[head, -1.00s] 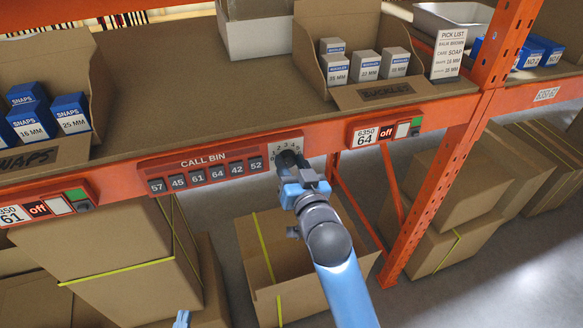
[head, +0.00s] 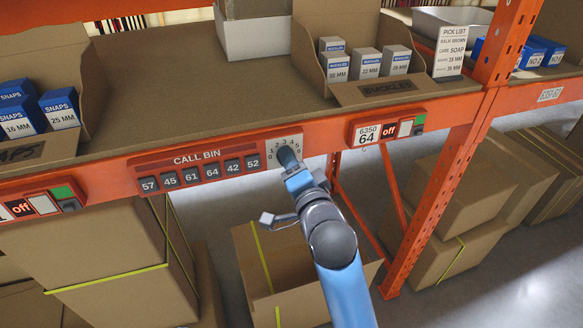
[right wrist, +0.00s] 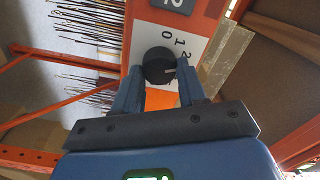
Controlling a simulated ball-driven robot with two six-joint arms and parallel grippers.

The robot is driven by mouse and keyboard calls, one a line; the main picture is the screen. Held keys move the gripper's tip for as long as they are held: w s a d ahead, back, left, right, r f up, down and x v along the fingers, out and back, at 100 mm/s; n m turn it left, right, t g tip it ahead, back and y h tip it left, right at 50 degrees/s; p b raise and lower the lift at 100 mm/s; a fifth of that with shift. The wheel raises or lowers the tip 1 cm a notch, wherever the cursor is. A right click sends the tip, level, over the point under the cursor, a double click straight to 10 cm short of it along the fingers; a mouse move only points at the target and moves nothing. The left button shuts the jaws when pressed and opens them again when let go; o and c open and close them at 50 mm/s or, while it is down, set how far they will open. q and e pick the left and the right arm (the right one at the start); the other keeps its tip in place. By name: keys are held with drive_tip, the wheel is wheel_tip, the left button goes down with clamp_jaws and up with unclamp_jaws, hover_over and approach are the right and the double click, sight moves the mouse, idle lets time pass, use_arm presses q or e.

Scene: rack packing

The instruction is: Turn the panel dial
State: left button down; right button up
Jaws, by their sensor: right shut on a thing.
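The panel dial is a round black knob (head: 287,157) on a white numbered plate (head: 271,146) on the orange shelf beam. It shows larger in the right wrist view (right wrist: 157,62), with a light pointer mark directed toward the picture's right. Some numbers are hidden there. My right gripper (head: 291,167) reaches the dial from below in the head view. Its two blue fingers (right wrist: 158,78) are shut on the knob's sides. My left gripper is not in view.
A CALL BIN strip (head: 197,167) with several numbered buttons sits left of the dial. Shelf boxes stand above, and an open carton (head: 247,270) stands below.

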drive_tip(key=m+b, duration=0.1)
drive_tip(key=m, duration=0.3)
drive_tip(key=shift+f, duration=0.1)
idle(0.4)
drive_tip(key=o, duration=1)
drive_tip(key=shift+o, duration=0.2)
drive_tip(key=shift+s, duration=0.1)
